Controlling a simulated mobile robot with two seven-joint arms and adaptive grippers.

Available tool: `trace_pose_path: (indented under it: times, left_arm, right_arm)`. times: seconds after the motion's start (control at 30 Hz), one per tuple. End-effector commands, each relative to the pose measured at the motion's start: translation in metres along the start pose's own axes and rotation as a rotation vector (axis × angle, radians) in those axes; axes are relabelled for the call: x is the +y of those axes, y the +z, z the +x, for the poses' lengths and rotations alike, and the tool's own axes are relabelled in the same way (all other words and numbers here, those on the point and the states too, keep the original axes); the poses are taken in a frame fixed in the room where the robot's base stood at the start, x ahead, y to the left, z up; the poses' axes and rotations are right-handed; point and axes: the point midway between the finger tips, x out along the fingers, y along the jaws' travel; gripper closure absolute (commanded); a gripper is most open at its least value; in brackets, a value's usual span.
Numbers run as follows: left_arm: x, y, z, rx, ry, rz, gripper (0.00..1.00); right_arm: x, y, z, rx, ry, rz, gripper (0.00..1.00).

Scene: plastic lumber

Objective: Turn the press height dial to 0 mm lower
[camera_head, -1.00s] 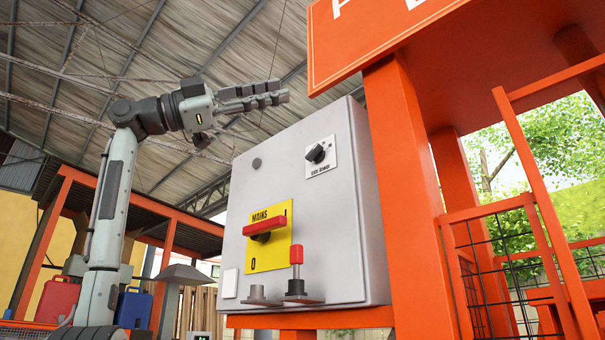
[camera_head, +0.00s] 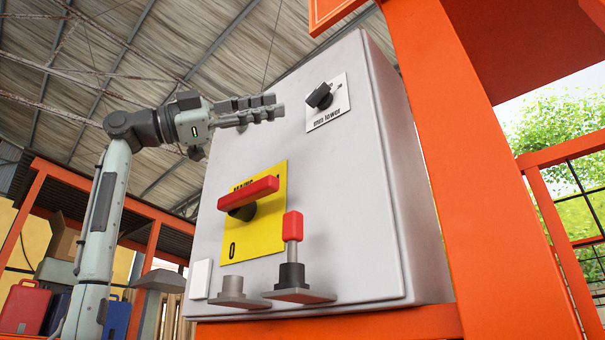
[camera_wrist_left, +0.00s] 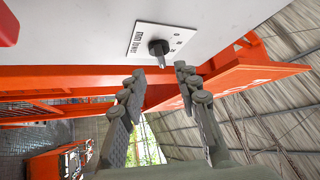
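The press height dial is a black knob (camera_head: 320,96) on a white plate (camera_head: 328,110) marked "mm lower", high on the grey control box (camera_head: 300,200). My right gripper is in neither current view.
Below the dial are a yellow mains plate (camera_head: 268,235) with a red handle (camera_head: 248,193), and a red-topped lever (camera_head: 292,228) sticking out of the box. An orange post (camera_head: 465,180) stands close at the right.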

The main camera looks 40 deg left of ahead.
Motion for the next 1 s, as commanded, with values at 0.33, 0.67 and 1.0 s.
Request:
trace_pose_path:
  times: [0.33, 0.67, 1.0]
  left_arm:
    - [0.0, -0.001, 0.051, 0.0, 0.002, 0.0, 0.68]
    - [0.0, 0.0, 0.076, 0.0, 0.001, 0.0, 0.68]
    - [0.0, 0.0, 0.076, 0.0, 0.001, -0.001, 0.84]
  right_arm:
    - [0.002, 0.025, 0.022, -0.032, 0.011, -0.031, 0.6]
    - [0.001, 0.037, 0.033, -0.042, 0.013, -0.043, 0.6]
    - [0.001, 0.037, 0.033, -0.042, 0.012, -0.043, 0.6]
